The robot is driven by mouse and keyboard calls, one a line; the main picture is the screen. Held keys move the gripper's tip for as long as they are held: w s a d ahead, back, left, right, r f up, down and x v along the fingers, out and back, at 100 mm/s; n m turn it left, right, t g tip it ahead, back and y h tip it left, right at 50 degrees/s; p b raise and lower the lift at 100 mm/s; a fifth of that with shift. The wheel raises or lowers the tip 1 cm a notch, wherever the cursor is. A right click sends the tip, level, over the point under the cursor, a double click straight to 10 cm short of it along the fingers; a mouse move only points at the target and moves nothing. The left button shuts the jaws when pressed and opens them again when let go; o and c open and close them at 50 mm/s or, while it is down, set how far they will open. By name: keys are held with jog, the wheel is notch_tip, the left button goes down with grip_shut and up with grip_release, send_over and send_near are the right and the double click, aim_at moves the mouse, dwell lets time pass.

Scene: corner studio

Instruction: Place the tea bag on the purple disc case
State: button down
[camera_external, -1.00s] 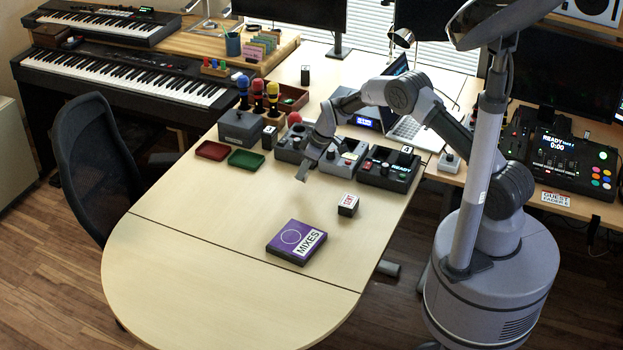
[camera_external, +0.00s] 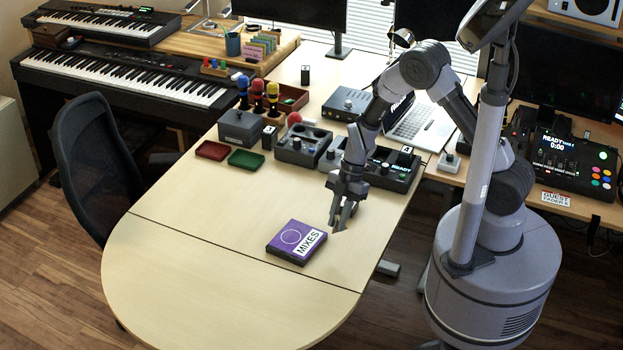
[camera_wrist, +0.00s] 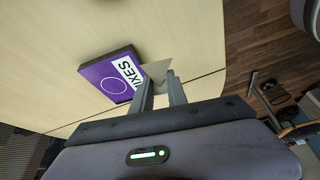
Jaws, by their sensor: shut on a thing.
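The purple disc case (camera_external: 290,241) lies flat on the pale table, with a white MIXES label and a ring drawn on its top. It also shows in the wrist view (camera_wrist: 105,84), just left of my fingertips. My gripper (camera_external: 344,222) points down above the table, to the right of the case and apart from it. In the wrist view my gripper (camera_wrist: 160,82) is shut on a small pale, pointed piece, the tea bag (camera_wrist: 157,69), held at the fingertips. In the external view the fingers largely hide it.
Grey control boxes (camera_external: 302,146), a red tray (camera_external: 212,150) and a green tray (camera_external: 246,160) line the back of the table. A laptop (camera_external: 418,122) stands behind my arm. The table's rounded front is clear. An office chair (camera_external: 95,160) stands at left.

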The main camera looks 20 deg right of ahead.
jog(key=s+d+n, duration=0.1)
jog(key=s+n, duration=0.1)
jog(key=s, duration=0.3)
jog(key=b, duration=0.2)
send_over(296, 241)
jog(key=d, duration=0.1)
jog(key=shift+w+d+f+n+g+h, duration=0.1)
jog(key=shift+w+f+n+g+h, duration=0.1)
jog(key=shift+f, duration=0.2)
jog(key=shift+w+d+f+n+g+h, duration=0.1)
jog(key=shift+f+g+h, duration=0.1)
jog(key=shift+f, duration=0.15)
jog(key=shift+w+a+f, duration=0.2)
jog(key=shift+a, duration=0.05)
jog(key=shift+f+b, duration=0.85)
jog(key=shift+f, duration=0.8)
jog(key=c, duration=1.3)
grip_release()
jog(key=shift+r, duration=0.1)
jog(key=shift+r, duration=0.1)
